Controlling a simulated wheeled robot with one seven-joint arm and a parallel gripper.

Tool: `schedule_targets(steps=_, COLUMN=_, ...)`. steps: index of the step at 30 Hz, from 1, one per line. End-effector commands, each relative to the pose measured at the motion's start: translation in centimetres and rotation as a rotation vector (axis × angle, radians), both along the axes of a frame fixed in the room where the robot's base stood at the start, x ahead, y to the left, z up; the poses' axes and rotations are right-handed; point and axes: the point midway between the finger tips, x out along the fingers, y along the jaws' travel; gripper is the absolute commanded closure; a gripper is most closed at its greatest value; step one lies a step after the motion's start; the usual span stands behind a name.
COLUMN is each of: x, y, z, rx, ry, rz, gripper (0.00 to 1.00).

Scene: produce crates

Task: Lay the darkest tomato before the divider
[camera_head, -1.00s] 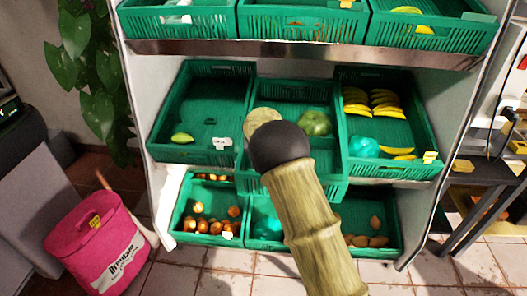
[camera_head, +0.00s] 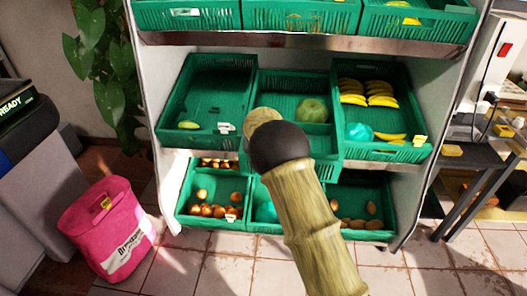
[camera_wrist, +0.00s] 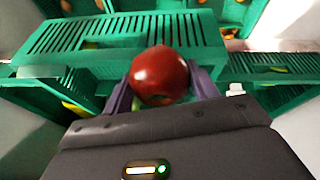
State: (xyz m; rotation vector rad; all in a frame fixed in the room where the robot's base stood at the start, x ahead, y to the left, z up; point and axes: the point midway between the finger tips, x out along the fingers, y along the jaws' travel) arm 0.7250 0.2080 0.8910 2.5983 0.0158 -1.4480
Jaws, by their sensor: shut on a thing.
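A dark red, glossy tomato (camera_wrist: 159,76) sits between the two purple fingers of my gripper (camera_wrist: 160,84) in the wrist view. The gripper is shut on it, in front of the slatted wall of a green crate (camera_wrist: 70,36). In the head view my own arm hides the gripper and tomato. The middle crate (camera_head: 283,80) of the shelf's middle row holds a large green round vegetable (camera_head: 311,110). A green strip crosses that crate just in front of the vegetable; it may be the divider. No other tomato can be made out clearly.
The left crate (camera_head: 200,65) is mostly bare, with one pale green vegetable (camera_head: 189,125). Lower crates hold onions and potatoes. A pink bag (camera_head: 112,232) stands on the floor at left.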

Motion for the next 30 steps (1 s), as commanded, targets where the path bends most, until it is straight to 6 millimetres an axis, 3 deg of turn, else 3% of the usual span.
schedule_targets(steps=10, x=-0.9, y=-1.9, z=-1.5, rx=-0.006, ry=0.001, rz=-0.011, gripper=0.67)
schedule_targets(steps=20, x=-3.4, y=-5.7, z=-4.3, rx=-0.012, ry=0.002, rz=-0.033, gripper=0.67)
schedule_targets(steps=26, x=-6.8, y=-10.0, z=-6.7, rx=-0.017, ry=0.006, rz=-0.062, gripper=0.67)
schedule_targets(steps=30, x=-10.6, y=-13.6, z=-8.4, rx=-0.017, ry=0.007, rz=-0.093, gripper=0.67)
